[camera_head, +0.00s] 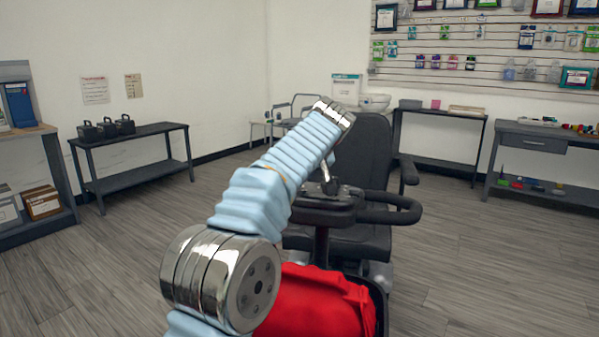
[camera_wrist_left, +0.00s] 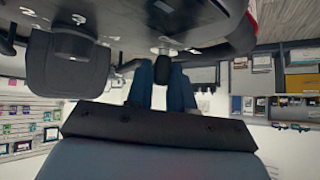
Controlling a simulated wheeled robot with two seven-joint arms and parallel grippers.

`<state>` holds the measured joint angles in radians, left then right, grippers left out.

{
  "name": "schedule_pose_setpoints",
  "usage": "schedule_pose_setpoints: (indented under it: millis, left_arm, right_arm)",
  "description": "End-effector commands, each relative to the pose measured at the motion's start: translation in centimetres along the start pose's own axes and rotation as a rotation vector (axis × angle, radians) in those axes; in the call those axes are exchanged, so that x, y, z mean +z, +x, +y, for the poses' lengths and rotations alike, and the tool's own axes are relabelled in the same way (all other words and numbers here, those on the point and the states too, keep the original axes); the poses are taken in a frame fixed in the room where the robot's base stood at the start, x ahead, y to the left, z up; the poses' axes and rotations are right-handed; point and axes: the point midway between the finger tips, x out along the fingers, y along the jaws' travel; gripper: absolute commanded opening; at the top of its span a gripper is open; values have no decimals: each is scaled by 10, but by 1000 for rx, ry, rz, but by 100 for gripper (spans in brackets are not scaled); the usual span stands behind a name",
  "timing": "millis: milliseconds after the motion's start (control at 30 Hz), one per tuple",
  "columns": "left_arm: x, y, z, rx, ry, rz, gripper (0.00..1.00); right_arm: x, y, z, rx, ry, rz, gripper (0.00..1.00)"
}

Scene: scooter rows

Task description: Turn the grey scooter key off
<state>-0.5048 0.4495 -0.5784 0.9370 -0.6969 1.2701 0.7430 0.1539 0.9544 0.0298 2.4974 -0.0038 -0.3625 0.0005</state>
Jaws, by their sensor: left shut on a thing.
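The scooter's dark console (camera_head: 320,213) stands in front of its black seat (camera_head: 362,150) in the head view. My left arm reaches over the console, and its gripper is mostly hidden there behind the arm. In the left wrist view the blue fingers of my left gripper (camera_wrist_left: 162,84) are shut on the black head of the key (camera_wrist_left: 163,69). The key's head lies between the fingertips, just beside a silver lock ring (camera_wrist_left: 165,44) in the console face. The key's exact turn angle is hard to tell. My right gripper is not in view.
A black loop handle (camera_head: 405,212) sticks out to the right of the console. A red cloth (camera_head: 312,303) fills the basket in front. A low dark bench (camera_head: 138,168) stands at the left, and a table (camera_head: 545,145) stands at the right. Floor between is free.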

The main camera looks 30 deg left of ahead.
Motion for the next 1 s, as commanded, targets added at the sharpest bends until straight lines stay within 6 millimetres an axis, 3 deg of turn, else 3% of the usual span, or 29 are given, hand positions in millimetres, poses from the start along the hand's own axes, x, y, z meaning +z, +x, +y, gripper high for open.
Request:
schedule_pose_setpoints:
  millis: [467, 500, 600, 867, 1000]
  left_arm:
    - [0, 0, 0, -9, -8, 0, 0]
    - [0, 0, 0, -9, -8, 0, 28]
    - [0, 0, 0, -9, -8, 0, 43]
    - [0, 0, 0, -9, -7, -1, 43]
    - [0, -11, 1, -7, -7, 1, 43]
  right_arm:
    - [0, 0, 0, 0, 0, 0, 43]
    - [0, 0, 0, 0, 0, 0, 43]
    - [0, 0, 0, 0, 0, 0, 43]
    - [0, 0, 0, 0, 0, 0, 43]
    - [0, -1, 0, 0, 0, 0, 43]
